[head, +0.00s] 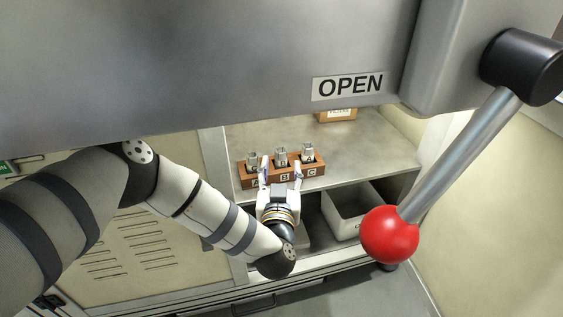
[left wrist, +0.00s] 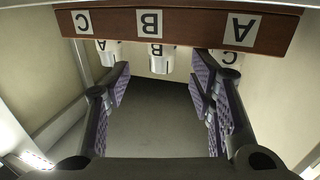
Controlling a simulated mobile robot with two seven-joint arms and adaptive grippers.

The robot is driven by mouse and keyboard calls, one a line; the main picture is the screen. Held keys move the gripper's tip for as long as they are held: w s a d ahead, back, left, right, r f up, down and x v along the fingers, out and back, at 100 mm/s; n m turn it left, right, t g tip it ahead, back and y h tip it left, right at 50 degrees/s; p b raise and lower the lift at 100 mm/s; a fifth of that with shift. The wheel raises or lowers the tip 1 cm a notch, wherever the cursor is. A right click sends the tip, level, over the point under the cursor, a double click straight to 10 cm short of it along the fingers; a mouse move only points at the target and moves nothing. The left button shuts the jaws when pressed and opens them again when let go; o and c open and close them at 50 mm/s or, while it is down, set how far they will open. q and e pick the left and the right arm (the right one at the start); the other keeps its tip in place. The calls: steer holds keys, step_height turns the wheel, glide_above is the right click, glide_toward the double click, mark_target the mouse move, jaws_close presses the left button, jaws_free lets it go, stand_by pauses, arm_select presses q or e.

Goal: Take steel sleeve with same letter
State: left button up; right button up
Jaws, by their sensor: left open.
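A brown wooden rack (head: 246,177) labelled A, B, C stands on the cabinet shelf. It also shows upside down in the left wrist view (left wrist: 192,25). My left gripper (head: 281,169) is open and empty in front of the rack's middle. In the left wrist view, sleeve B (left wrist: 160,60) shows between the finger pads. My right gripper is out of view.
A grey panel marked OPEN (head: 347,87) hangs over the shelf. A lever with a red ball (head: 389,235) stands at the right. A pale bin (head: 342,211) sits on the lower level. The shelf right of the rack is clear.

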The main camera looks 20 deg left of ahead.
mark_target(280, 156)
arm_select(q)
steer(key=x, duration=0.2)
steer(key=b+x, duration=0.1)
steer(key=x, duration=0.2)
steer(key=shift+w+a+r+b, duration=0.25)
steer(key=shift+w+b, duration=0.05)
steer(key=shift+w, duration=0.05)
jaws_close()
